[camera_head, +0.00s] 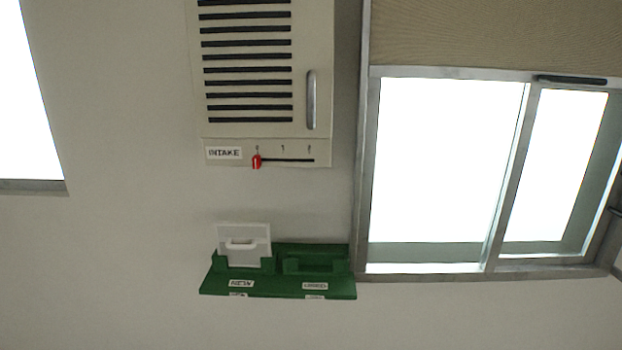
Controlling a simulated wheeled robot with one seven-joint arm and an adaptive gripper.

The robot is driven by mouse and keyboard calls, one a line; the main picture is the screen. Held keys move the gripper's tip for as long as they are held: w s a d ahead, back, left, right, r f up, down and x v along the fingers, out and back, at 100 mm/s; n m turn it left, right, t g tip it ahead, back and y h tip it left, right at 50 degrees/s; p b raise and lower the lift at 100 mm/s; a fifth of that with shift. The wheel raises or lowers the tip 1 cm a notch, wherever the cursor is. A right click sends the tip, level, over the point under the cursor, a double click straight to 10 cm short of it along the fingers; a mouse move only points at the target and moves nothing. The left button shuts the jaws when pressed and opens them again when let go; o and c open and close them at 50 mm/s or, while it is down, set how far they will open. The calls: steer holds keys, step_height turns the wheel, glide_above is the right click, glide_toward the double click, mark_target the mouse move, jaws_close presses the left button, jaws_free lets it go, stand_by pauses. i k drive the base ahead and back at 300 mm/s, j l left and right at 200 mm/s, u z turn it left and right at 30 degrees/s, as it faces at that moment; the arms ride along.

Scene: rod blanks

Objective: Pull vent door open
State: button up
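The vent door (249,70) is a beige panel with dark horizontal slats, on the wall at the top of the head view. A grey vertical bar handle (311,99) is on its right side. The door looks shut, flush with its housing. Below it is a strip with an "INTAKE" label (223,153) and a red slider knob (256,161) at the left end of a dark slot. The top of the vent is cut off by the frame. My gripper is not in view.
Below the vent, a green wall shelf (328,287) holds a white panel with a handle (244,245) in its left part. A metal-framed window (447,160) is close to the right, with a tan blind (490,35) above. Bare wall lies left of the vent.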

mark_target(260, 69)
steer(key=l+u, duration=0.45)
steer(key=k+l+u, duration=0.2)
steer(key=u, duration=0.3)
